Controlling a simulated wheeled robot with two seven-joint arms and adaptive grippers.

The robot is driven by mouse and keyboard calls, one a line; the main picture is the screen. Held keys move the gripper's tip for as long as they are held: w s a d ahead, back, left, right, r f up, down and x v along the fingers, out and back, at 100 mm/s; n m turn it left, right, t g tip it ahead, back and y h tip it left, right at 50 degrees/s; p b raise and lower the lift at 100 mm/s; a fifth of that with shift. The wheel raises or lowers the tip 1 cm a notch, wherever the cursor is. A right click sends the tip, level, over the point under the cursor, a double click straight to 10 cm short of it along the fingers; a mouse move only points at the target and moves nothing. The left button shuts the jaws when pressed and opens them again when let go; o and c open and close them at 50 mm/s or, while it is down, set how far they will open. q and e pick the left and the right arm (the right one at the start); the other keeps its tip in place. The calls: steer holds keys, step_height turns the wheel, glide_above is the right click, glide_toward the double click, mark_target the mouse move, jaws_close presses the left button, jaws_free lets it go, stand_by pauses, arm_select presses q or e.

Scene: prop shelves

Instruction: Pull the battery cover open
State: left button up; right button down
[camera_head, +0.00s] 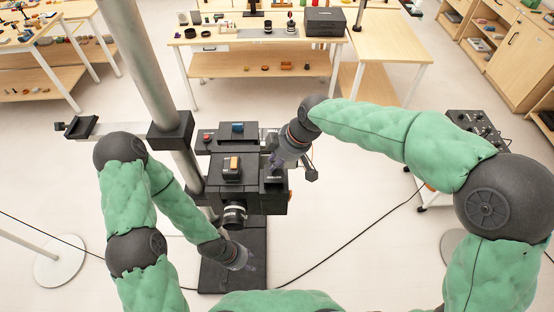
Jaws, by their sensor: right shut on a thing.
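A black camera-like device (231,169) stands in the middle on a dark stand, its lens (234,215) toward me. My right gripper (275,166) reaches its right side from above and is shut on a dark part there, which I take to be the battery cover (273,178). The fingers hide much of this part, so how far it is open cannot be told. My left gripper (249,266) hangs low in front of the device, below the lens and apart from it. Its fingers are small and dim, so their opening is unclear.
A grey pole (150,65) rises just left of the device. A wooden table (255,34) with props stands behind, and shelves (513,50) stand at the far right. A black control panel (473,128) is at right. Cables cross the pale floor.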

steer(key=w, duration=0.7)
steer(key=c, duration=1.1)
jaws_free()
steer(key=shift+c, duration=0.2)
steer(key=v, duration=1.2)
steer(key=shift+s+d+f, duration=0.1)
steer(key=shift+s, duration=0.05)
